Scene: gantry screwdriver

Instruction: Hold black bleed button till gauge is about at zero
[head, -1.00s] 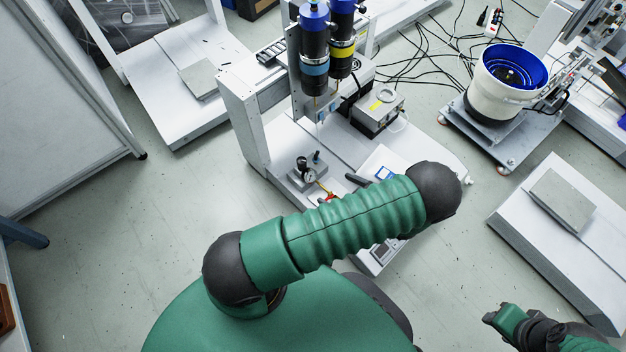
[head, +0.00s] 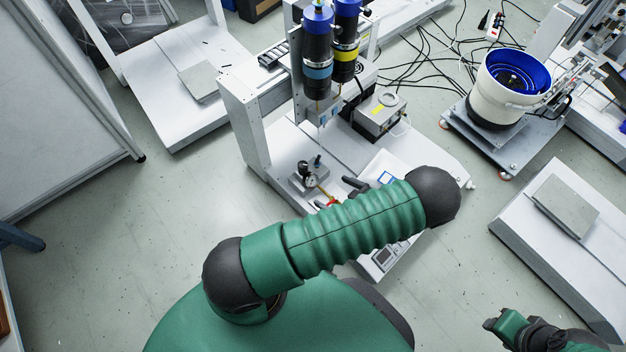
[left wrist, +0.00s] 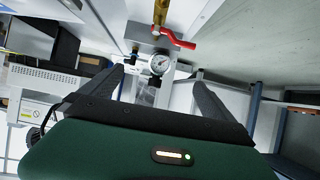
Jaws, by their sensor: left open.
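The pressure gauge (head: 311,181) has a white dial and stands on a small grey block on the machine's base. A black knob (head: 302,166), probably the bleed button, sits just behind it. In the left wrist view the gauge (left wrist: 160,63) lies between my fingers, with a dark part (left wrist: 154,82) below it. The needle is too small to read. My left gripper (head: 356,185) is open and empty, to the right of the gauge in the head view, partly hidden by my green arm. Its fingers (left wrist: 158,88) spread wide in the left wrist view. Part of my right arm shows at bottom right.
A red valve handle (left wrist: 178,40) on a brass pipe is close to the gauge. A dark, blue-topped fitting (head: 318,160) stands beside the block. The gantry post (head: 245,120) and two screwdrivers (head: 318,65) rise behind. A white bowl feeder (head: 505,85) stands at right.

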